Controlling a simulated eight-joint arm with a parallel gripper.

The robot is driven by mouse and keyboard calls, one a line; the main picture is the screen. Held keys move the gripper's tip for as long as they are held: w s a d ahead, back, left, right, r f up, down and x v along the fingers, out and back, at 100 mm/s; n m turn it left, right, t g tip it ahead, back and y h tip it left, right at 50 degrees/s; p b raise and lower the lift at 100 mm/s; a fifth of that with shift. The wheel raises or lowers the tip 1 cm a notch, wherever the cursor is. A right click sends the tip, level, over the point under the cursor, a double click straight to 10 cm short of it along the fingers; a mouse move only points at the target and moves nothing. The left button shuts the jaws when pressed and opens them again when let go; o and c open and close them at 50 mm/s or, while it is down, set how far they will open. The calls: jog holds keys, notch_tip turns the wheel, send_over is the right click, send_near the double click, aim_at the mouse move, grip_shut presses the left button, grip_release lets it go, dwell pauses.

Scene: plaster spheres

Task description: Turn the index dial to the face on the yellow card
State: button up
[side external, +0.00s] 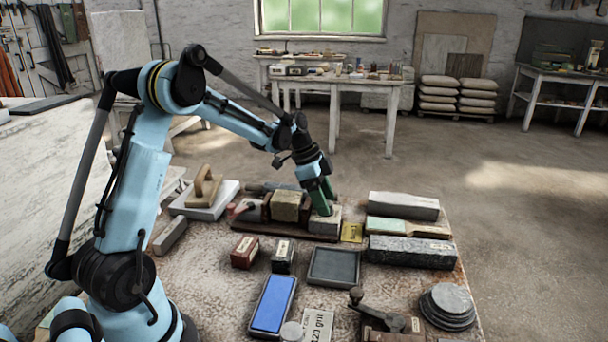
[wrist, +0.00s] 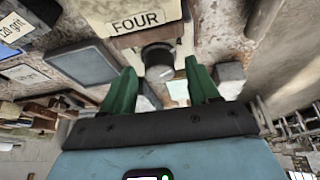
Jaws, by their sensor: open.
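In the wrist view a dark round knob (wrist: 158,57), which looks like the index dial, lies between and just beyond my green fingers. A short pale mark shows on its lower right edge; I cannot read which face it points to. A pale yellowish card reading FOUR (wrist: 138,20) is beyond the knob. In the side external view the yellow card (side external: 352,233) lies right of a pale block (side external: 325,222), its writing too small to read. My gripper (wrist: 160,67) is open, with a finger either side of the knob; in the side view my gripper (side external: 323,199) reaches down over that block, hiding the knob.
A dark speckled stone bar (side external: 411,252) and a grey bar (side external: 403,205) lie to the right. A shallow dark tray (side external: 334,266), a blue slab (side external: 272,304) and small labelled blocks (side external: 245,252) lie nearer. Stacked grey discs (side external: 447,306) stand near the right edge.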

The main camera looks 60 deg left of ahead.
jog(key=c, duration=1)
jog(key=shift+n, duration=0.4)
jog(key=n+y, duration=0.1)
jog(key=n, duration=0.2)
jog(key=n+t+y, duration=0.1)
jog(key=n, duration=0.1)
jog(key=shift+s+d+n, duration=0.15)
jog(key=shift+n, duration=0.25)
jog(key=n+y, duration=0.1)
jog(key=n, duration=0.1)
jog(key=n+y, duration=0.1)
jog(key=n, duration=0.2)
jog(key=shift+d+t, duration=0.15)
jog(key=shift+t, duration=0.15)
jog(key=n+y, duration=0.1)
jog(key=n, duration=0.2)
jog(key=n+g+y, duration=0.1)
jog(key=n, duration=0.2)
jog(key=shift+d+n, duration=0.15)
jog(key=shift+n, duration=0.25)
jog(key=n+g, duration=0.1)
jog(key=n, duration=0.1)
jog(key=n+y, duration=0.1)
jog(key=n, duration=0.2)
jog(key=shift+w+d+n+g+y, duration=0.1)
jog(key=shift+w+n+g+y, duration=0.1)
jog(key=shift+n+g+y, duration=0.15)
